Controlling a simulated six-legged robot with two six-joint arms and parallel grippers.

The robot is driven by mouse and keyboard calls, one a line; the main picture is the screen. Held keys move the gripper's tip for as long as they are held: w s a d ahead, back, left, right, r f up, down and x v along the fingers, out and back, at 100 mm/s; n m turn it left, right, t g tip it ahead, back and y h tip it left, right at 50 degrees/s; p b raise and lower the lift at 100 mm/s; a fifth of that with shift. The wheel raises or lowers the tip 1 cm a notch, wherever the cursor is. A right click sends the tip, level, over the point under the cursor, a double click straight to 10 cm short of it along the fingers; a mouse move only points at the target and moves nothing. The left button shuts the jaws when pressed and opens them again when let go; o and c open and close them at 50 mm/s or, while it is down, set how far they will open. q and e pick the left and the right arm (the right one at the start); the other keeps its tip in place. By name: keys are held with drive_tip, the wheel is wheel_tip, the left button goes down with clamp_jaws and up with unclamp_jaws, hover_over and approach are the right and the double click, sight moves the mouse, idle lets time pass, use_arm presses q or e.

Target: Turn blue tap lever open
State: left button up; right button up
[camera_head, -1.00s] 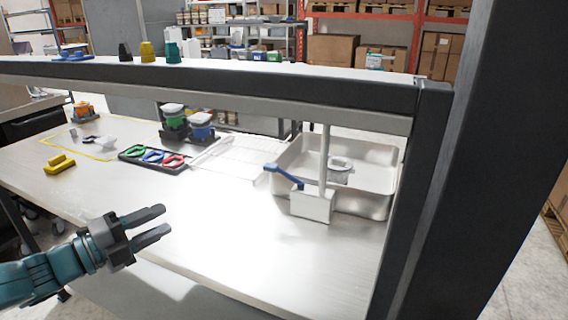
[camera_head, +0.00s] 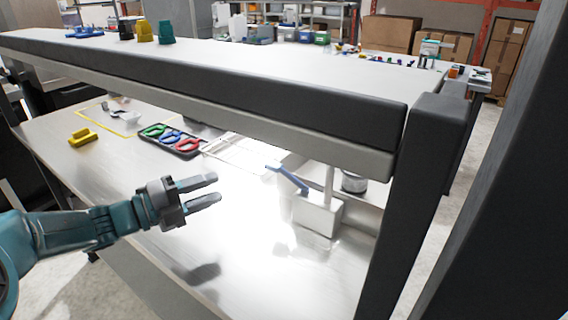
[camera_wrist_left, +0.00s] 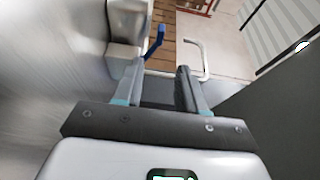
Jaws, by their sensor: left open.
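The blue tap lever (camera_head: 288,178) slants up and to the left from the white tap block (camera_head: 318,214) on the steel worktop. In the left wrist view the blue lever (camera_wrist_left: 154,40) shows ahead, beyond the fingertips, beside the pale tap block (camera_wrist_left: 126,22). My left gripper (camera_head: 212,189) is open and empty, to the left of the lever and apart from it. It also shows in the left wrist view (camera_wrist_left: 160,75), with a clear gap between its fingers. My right gripper is not in view.
A shelf (camera_head: 250,88) runs above the worktop, held by a dark post (camera_head: 425,190) right of the tap. A black tray (camera_head: 170,140) with green, blue and red rings and a yellow block (camera_head: 82,137) lie further left. The worktop before the tap is clear.

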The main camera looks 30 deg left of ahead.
sight(268, 168)
use_arm(q)
drive_tip(key=p+x, duration=0.1)
drive_tip(key=x, duration=1.5)
